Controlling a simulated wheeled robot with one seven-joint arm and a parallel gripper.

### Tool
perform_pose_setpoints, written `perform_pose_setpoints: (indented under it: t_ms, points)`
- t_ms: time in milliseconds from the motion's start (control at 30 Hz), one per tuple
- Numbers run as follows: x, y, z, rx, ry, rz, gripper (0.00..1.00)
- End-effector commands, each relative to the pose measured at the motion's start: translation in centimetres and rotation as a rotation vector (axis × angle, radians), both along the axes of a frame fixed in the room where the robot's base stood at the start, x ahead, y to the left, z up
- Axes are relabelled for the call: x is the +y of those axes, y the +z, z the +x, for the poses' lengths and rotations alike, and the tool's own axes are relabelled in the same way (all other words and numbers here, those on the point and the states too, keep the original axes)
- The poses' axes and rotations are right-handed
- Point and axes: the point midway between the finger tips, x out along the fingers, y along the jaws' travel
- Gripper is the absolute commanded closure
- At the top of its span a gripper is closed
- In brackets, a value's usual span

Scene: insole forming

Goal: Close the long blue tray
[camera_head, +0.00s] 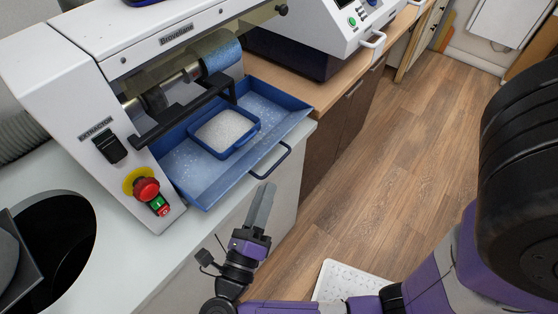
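The long blue tray (186,170) is pulled out from under the white grinding machine (72,62) and juts over the counter's front edge. It has a dark bar handle (284,161) on its front wall. A smaller blue tray (250,138) filled with white granules sits inside it, and white dust lies on its floor. My gripper (267,188) is in front of the long tray, just below and apart from the handle in the picture. Its two grey fingers lie together with no gap showing, and nothing shows between them.
A black bar (180,124) and a blue roller (217,50) sit above the tray. A red stop button (146,189) is left of it. A second white machine (335,30) stands behind right. Open wooden floor (385,170) lies to the right.

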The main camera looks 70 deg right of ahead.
Motion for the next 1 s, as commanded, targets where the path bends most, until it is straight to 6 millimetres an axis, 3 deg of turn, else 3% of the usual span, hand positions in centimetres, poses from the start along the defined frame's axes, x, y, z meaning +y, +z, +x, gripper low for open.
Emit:
perform_pose_setpoints:
  t_ms: [233,633,1000]
  points:
    - [-1.2,0.3,0.1,-0.005,-0.012,0.007,0.7]
    - [-6.7,1.5,0.4,-0.006,-0.01,0.006,0.7]
    - [-7.6,1.5,0.5,-0.005,-0.008,0.007,0.7]
